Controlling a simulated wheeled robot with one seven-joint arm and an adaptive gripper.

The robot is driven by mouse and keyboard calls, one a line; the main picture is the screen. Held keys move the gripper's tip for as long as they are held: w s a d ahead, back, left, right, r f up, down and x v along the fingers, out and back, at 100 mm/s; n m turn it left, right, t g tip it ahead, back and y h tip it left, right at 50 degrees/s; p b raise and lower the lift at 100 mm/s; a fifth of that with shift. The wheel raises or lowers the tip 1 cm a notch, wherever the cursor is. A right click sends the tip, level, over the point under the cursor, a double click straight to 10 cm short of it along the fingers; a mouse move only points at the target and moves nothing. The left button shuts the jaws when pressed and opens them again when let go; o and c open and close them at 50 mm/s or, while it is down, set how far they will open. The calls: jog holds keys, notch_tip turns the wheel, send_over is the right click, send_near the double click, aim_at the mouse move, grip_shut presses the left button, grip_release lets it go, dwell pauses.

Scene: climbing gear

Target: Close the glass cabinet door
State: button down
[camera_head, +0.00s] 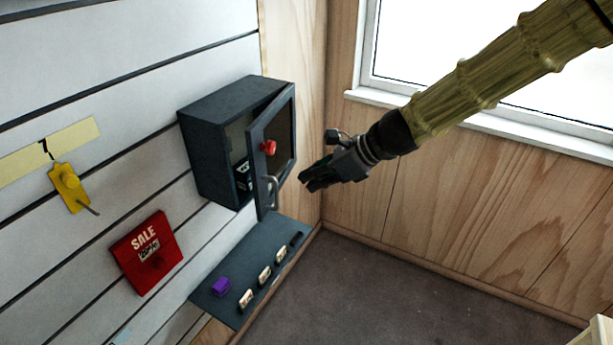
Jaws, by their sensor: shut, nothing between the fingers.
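The cabinet (206,154) is a dark grey box mounted on the slatted wall, left of the picture's middle. Its glass door (284,142) is hinged at the right side and stands partly open, with its free edge swung out toward the front. Something small sits in the dark inside, mostly hidden by the door. My gripper (304,179) is shut and empty, to the right of the door and handle. It appears apart from the door.
Wood panels and a window (400,45) lie right.

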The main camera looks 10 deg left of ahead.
aim_at(277, 189)
jog(key=p+x, duration=0.1)
jog(key=x, duration=0.2)
jog(key=r+p+x, duration=0.1)
jog(key=x, duration=0.3)
jog(key=a+x, duration=0.1)
jog(key=x, duration=0.2)
jog(key=shift+w+a+r+p, duration=0.15)
jog(key=shift+a+p, duration=0.1)
jog(key=shift+p, duration=0.15)
jog(key=shift+a, duration=0.55)
jog(key=shift+a, duration=0.1)
